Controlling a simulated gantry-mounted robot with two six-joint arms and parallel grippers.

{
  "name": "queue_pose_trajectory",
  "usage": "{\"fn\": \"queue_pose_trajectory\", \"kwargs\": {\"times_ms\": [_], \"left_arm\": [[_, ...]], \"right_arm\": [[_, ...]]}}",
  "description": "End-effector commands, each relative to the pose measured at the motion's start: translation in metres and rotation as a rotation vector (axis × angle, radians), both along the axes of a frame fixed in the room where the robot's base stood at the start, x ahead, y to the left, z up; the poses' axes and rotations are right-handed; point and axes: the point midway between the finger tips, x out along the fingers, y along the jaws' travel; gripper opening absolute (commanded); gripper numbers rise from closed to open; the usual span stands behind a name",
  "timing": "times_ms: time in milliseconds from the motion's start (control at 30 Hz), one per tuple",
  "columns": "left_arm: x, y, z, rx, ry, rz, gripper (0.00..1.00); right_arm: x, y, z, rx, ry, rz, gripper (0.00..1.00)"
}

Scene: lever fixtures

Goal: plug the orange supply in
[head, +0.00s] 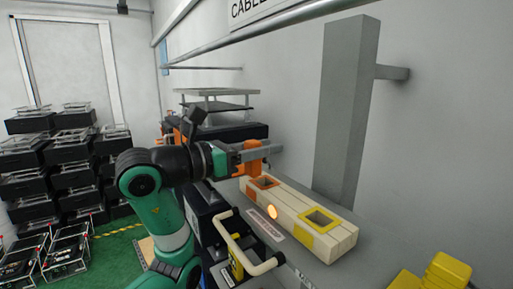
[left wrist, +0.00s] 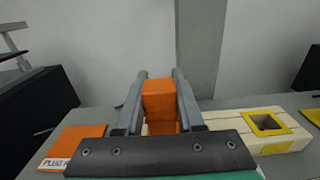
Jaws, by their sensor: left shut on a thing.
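My left gripper (head: 258,150) is shut on an orange plug (head: 254,163). The plug also shows between the two fingers in the left wrist view (left wrist: 160,103). The cream socket block (head: 290,212) lies on the grey bench below. It has an orange-rimmed socket (head: 264,183) at its far end and a yellow-rimmed socket (head: 320,218) at its near end. In the head view the plug appears just above and behind the orange socket, whose opening shows. I cannot tell the exact gap. In the left wrist view the fingers and plug hide the orange socket. My right gripper is not in view.
A yellow block (head: 440,274) stands at the bench's near right. A lit round lamp (head: 272,212) is on the block's front. A cream-handled frame (head: 268,266) stands in front. An orange pad (left wrist: 78,143) with a label lies left of the plug. A grey post (head: 345,110) rises behind.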

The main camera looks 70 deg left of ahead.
Motion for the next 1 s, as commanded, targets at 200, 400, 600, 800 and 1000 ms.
{"fn": "queue_pose_trajectory", "kwargs": {"times_ms": [200, 400, 600, 800, 1000], "left_arm": [[0.013, 0.002, 0.001, -0.001, 0.001, -0.001, 0.00], [0.024, 0.005, 0.000, -0.001, 0.001, -0.001, 0.00], [0.028, 0.006, -0.010, 0.000, 0.001, 0.001, 0.00], [0.028, 0.006, -0.022, 0.000, 0.000, 0.001, 0.00], [0.028, 0.006, -0.032, 0.001, 0.000, 0.001, 0.00]], "right_arm": [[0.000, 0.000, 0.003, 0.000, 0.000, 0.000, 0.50], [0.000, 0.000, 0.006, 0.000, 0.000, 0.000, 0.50], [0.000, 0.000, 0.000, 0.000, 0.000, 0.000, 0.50], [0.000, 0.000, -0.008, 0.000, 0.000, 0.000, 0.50], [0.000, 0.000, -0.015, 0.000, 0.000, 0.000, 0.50]]}}
